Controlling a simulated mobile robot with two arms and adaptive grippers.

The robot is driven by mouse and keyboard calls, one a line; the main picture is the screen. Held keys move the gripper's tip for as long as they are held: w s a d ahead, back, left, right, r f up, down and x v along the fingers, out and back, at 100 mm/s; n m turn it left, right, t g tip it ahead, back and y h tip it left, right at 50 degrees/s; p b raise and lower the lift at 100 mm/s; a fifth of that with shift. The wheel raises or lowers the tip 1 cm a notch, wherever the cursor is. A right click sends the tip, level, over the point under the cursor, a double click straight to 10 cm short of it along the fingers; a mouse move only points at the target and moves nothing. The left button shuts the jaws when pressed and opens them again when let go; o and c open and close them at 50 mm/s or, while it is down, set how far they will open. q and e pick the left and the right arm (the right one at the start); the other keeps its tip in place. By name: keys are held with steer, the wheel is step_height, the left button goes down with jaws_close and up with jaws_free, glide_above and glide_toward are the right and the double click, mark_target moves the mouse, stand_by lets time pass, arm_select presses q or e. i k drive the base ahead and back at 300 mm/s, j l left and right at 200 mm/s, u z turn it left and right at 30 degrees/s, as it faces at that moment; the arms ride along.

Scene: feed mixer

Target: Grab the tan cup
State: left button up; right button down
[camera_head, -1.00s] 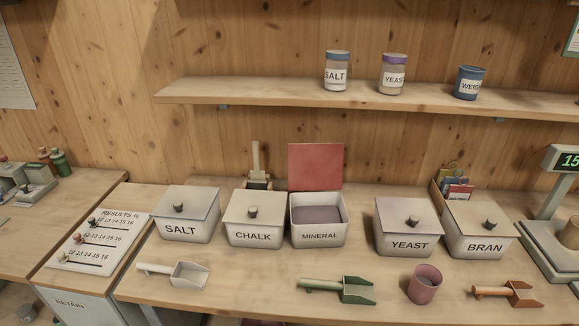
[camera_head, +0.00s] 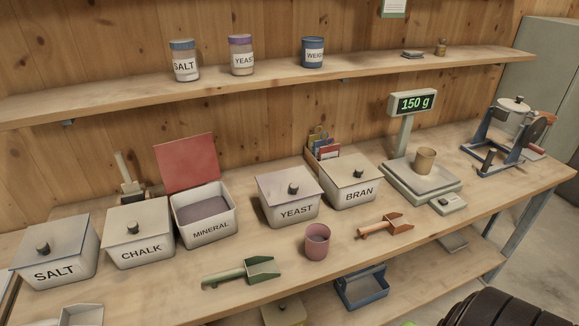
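The tan cup (camera_head: 425,160) stands upright on the pan of the scale (camera_head: 420,178), at the right part of the bench. Its open top faces up and nothing covers it. The scale's display (camera_head: 416,102) reads 150 g. Neither of my grippers shows in the head view.
The BRAN bin (camera_head: 352,194) stands left of the scale, with YEAST (camera_head: 290,210) beyond it. A reddish scoop (camera_head: 386,226), a mauve cup (camera_head: 317,241) and a green scoop (camera_head: 240,273) lie in front. A crank-handled mixer (camera_head: 515,127) stands right. Bench is clear between scale and mixer.

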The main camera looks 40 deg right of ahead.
mark_target(425, 157)
steer(key=z, duration=2.1)
steer(key=i+l+u, duration=0.25)
steer(key=i+l, duration=0.15)
steer(key=l, duration=0.25)
